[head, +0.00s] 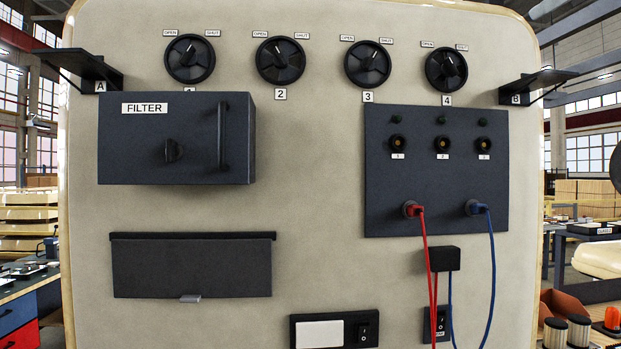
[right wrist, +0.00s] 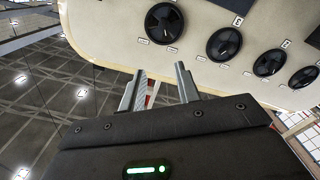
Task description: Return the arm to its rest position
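My right gripper (right wrist: 159,75) shows in the right wrist view with its two fingers apart and nothing between them. It is clear of the cream panel, which lies beyond the fingertips at the top of that view. In the head view, a dark rounded part at the right edge may be my right arm; the gripper's fingers cannot be made out there. My left gripper and arm are in neither view.
The cream panel (head: 320,200) fills the head view. It bears several black knobs (head: 281,61), a filter box (head: 200,160), shelves A (head: 80,62) and B (head: 535,82), and a socket plate (head: 440,185) with red (head: 412,209) and blue (head: 475,208) plugs.

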